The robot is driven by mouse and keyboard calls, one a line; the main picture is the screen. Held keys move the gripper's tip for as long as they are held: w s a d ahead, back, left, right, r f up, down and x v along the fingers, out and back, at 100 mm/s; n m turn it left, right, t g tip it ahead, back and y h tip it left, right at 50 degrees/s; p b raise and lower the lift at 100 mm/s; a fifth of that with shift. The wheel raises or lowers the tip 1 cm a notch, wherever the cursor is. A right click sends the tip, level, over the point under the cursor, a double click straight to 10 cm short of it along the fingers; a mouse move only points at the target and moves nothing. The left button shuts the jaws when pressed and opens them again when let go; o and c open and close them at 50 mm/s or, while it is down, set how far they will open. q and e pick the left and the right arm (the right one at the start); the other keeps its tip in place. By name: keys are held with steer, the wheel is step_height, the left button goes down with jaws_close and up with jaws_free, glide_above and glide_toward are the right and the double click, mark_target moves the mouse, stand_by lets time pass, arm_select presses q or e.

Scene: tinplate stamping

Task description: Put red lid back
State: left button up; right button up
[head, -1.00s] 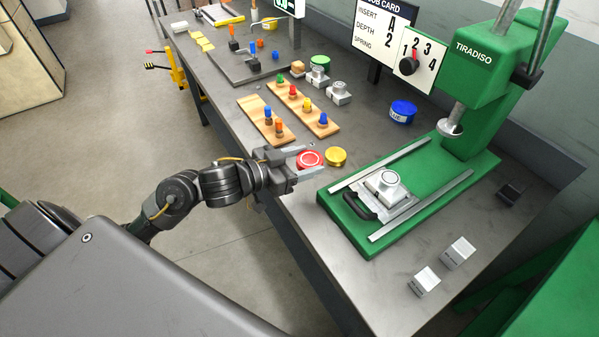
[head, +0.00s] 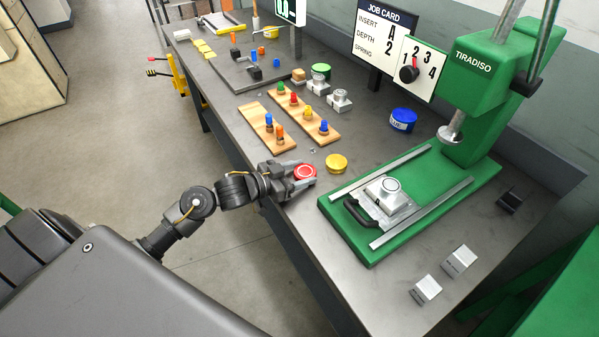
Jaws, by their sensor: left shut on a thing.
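The red lid (head: 305,172) is a round red disc with a white ring on top. My left gripper (head: 300,178) is shut on it near the front edge of the grey workbench (head: 449,300). Whether the lid touches the bench is hard to tell. A gold lid (head: 336,163) lies on the bench just right of the red lid. A blue lid or tin (head: 403,120) and a green one (head: 321,71) stand farther back. My right gripper is not in view.
The green press (head: 470,170) stands at the right, with a metal die block (head: 388,196) on its bed. Wooden peg boards (head: 266,128) with coloured pegs lie behind the gripper. Two small metal blocks (head: 427,288) sit at the front right. The job card (head: 384,35) stands at the back.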

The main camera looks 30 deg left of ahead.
arm_select(q)
steer(key=shift+f, duration=0.15)
steer(key=o, duration=1.1)
steer(key=shift+c, duration=0.2)
steer(key=shift+r, duration=0.25)
steer(key=shift+s+a+f, duration=0.1)
steer(key=shift+s+a, duration=0.1)
steer(key=shift+s, duration=0.15)
steer(key=b+v, duration=0.1)
steer(key=v, duration=1)
steer(key=shift+r, duration=0.25)
